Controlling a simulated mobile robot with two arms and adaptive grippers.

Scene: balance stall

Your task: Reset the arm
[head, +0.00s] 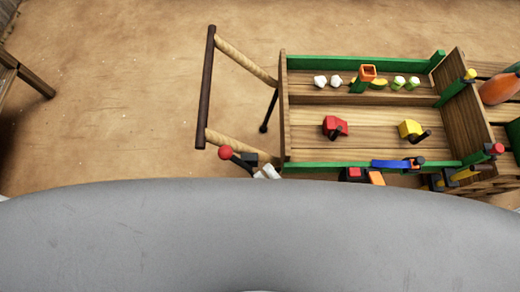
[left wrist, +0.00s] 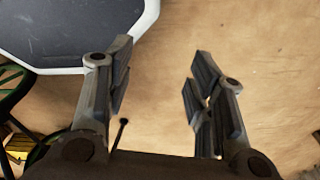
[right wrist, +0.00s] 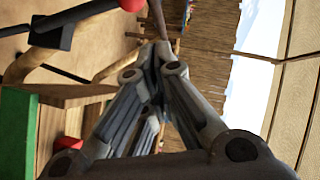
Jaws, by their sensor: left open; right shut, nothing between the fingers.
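My right gripper (head: 267,173) shows in the head view just above the edge of my grey body, at the near left corner of a wooden cart (head: 310,153). In the right wrist view the right gripper (right wrist: 156,55) has its fingers together with nothing between them. A red ball on a dark rod (head: 225,152) is just left of it; part of the red ball (right wrist: 132,4) shows at the top of the right wrist view. My left gripper (left wrist: 161,58) is open and empty above bare brown ground in the left wrist view. My left gripper is not visible in the head view.
The cart has green edges and a dark handle bar (head: 206,88). It holds a red item (head: 334,126), a yellow item (head: 409,128) and several white items. An orange object (head: 499,89) lies to the right. The ground left of the cart is clear.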

